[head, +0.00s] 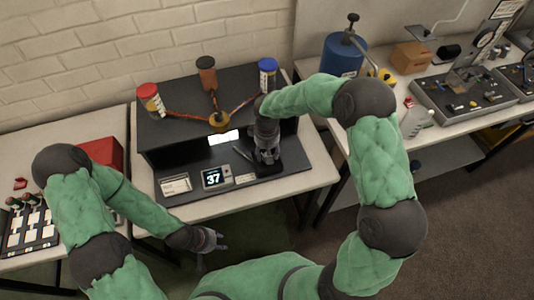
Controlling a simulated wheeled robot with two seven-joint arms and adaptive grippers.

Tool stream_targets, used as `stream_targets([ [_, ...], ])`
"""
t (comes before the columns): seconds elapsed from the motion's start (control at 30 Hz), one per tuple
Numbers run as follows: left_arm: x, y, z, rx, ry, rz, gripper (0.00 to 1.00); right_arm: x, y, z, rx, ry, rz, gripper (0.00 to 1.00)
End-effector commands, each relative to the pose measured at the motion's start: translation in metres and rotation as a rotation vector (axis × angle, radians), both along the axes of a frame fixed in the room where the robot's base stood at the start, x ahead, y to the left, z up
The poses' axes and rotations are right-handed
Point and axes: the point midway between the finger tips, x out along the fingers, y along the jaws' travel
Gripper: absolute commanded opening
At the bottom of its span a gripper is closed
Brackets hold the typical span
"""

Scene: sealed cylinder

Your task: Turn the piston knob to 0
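The black apparatus (175,140) stands on a white table. Its small display (214,178) reads 37. My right gripper (267,158) points down at the right part of the apparatus's front ledge. The piston knob cannot be made out; the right gripper covers that spot, and whether its fingers are closed on anything is unclear. My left gripper (212,256) hangs in front of the table's front edge, away from the apparatus. Its fingers look spread and empty.
Red-capped (150,99), brown (206,73) and blue-capped (267,74) containers stand on the apparatus, with tubes to a brass-coloured hub (219,121). A blue cylinder (343,57) stands on the right-hand table. A red box (103,153) is at left.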

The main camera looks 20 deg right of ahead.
Motion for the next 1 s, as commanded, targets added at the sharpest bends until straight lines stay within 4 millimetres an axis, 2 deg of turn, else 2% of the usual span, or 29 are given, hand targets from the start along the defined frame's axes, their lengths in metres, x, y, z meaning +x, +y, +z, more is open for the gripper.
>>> stream_targets([
  [0.3, 0.000, 0.000, 0.000, 0.000, 0.000, 0.000, 0.40, 0.001, 0.000, 0.064, 0.001, -0.005, 0.001, 0.56],
  [0.5, 0.000, 0.000, 0.000, 0.000, 0.000, 0.000, 0.40, 0.001, 0.000, 0.092, 0.000, -0.003, 0.001, 0.56],
  [0.7, 0.000, 0.000, 0.000, 0.000, 0.000, 0.000, 0.40, 0.000, 0.000, 0.103, 0.000, 0.000, 0.001, 0.56],
  [1.0, 0.000, 0.000, 0.000, 0.000, 0.000, 0.000, 0.40, 0.000, 0.000, 0.103, 0.000, 0.000, 0.001, 0.56],
])
